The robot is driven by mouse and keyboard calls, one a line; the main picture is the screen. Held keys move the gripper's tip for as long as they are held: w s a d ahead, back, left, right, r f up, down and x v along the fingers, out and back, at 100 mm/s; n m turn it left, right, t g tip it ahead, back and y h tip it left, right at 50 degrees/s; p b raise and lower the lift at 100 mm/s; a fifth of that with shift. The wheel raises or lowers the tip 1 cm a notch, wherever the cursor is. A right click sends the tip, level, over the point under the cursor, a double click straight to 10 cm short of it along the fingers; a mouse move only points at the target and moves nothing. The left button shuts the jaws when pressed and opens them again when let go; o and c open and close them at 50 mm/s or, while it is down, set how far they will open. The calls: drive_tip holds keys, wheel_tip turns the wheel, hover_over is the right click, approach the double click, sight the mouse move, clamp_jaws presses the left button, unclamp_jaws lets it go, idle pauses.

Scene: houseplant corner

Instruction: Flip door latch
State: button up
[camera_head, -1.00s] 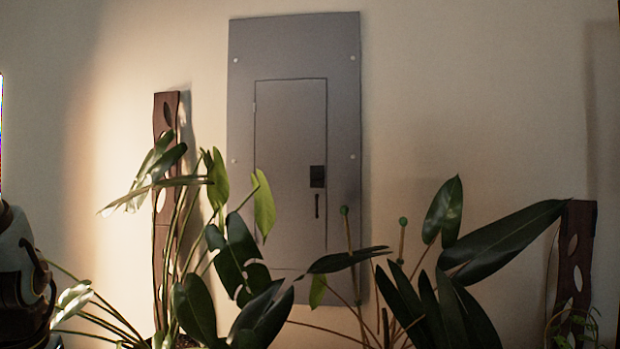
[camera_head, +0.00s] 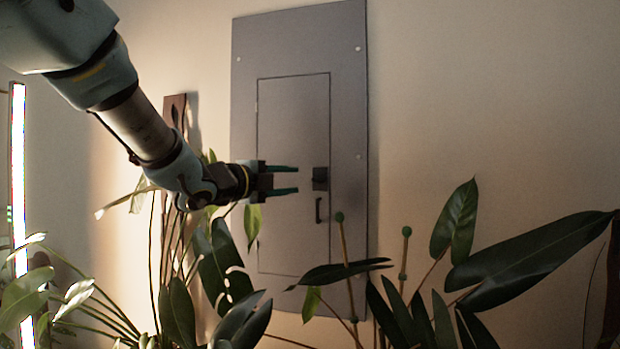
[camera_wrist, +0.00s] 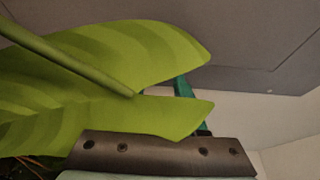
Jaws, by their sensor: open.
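A grey wall panel (camera_head: 346,90) has a narrow inner door (camera_head: 290,120), which sits closed. A small dark square latch (camera_head: 320,178) is at the door's right edge, with a dark vertical handle (camera_head: 318,210) just below it. My gripper (camera_head: 297,180) is open and empty. Its two green fingers point right, one above the other, and their tips appear a little left of the latch. I cannot tell how far they are from the door. In the wrist view, a large green leaf (camera_wrist: 110,50) covers most of the fingers, and the latch does not show.
Potted plant leaves fill the lower left (camera_head: 180,310) and lower right (camera_head: 530,250), some in front of the panel. Two green-tipped stakes (camera_head: 340,218) stand among them. A bright vertical light strip (camera_head: 18,200) is at the far left. The wall right of the panel is clear.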

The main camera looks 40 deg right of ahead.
sight(316, 179)
drive_tip(key=d+p, duration=0.1)
drive_tip(key=d, duration=0.1)
drive_tip(key=w+d+p, duration=0.1)
drive_tip(key=d, duration=0.2)
drive_tip(key=d+p, duration=0.1)
drive_tip(key=d, duration=0.1)
drive_tip(key=shift+w+d+r, duration=0.1)
drive_tip(key=shift+w+d, duration=0.05)
drive_tip(key=shift+d, duration=0.05)
drive_tip(key=shift+w+d, duration=0.1)
drive_tip(key=shift+d, duration=0.5)
drive_tip(key=shift+c, duration=0.3)
clamp_jaws()
